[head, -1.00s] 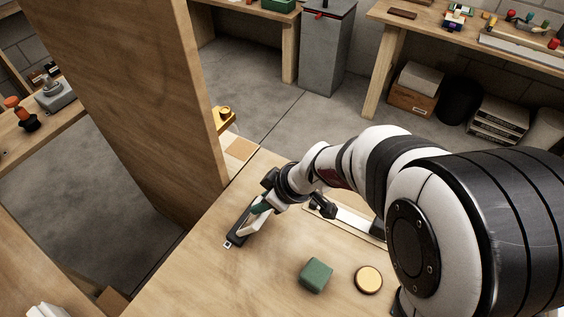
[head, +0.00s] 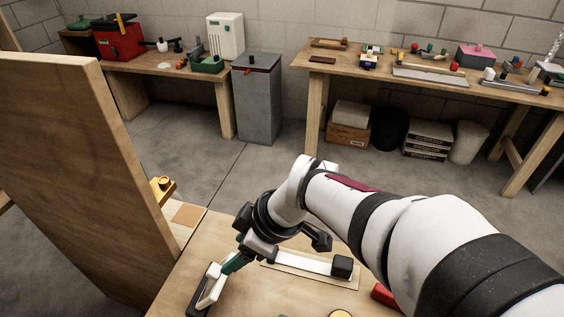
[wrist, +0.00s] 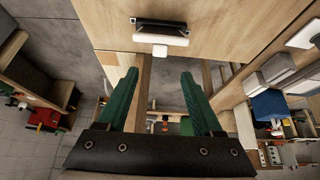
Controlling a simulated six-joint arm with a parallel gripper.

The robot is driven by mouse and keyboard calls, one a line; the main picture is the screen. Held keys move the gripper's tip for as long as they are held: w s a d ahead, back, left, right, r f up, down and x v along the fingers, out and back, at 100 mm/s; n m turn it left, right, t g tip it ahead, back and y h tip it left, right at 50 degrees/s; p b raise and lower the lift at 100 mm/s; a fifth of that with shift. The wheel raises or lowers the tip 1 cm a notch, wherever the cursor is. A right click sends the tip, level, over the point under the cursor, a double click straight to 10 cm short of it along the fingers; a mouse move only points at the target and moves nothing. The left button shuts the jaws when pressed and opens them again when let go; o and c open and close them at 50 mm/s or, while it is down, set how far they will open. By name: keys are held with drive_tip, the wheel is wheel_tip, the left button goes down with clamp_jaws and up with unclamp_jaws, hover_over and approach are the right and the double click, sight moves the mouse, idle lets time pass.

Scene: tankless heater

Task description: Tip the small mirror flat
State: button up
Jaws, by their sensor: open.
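What I take to be the small mirror is a dark, narrow piece (head: 197,310) with a pale raised part (head: 211,286), near the bench's left edge. The pale part is tilted up from the dark piece. In the wrist view the dark piece (wrist: 160,28) lies ahead of the fingers, with the pale part (wrist: 160,50) on its near side. My gripper (head: 230,268) is close beside the pale part in the head view. In the wrist view my gripper (wrist: 158,76) has its two green fingers wide apart with nothing between them. I cannot tell whether a finger touches the pale part.
A pale strip with a black block (head: 342,266) lies right of the gripper on the bench. A tall wooden panel (head: 80,170) stands at the left. An ochre item (head: 163,189) sits by the panel. A red item (head: 385,295) is partly behind my arm.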

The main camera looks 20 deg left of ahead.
sight(211, 279)
drive_tip(key=v, duration=0.4)
drive_tip(key=shift+d+r, duration=0.1)
drive_tip(key=shift+r, duration=0.05)
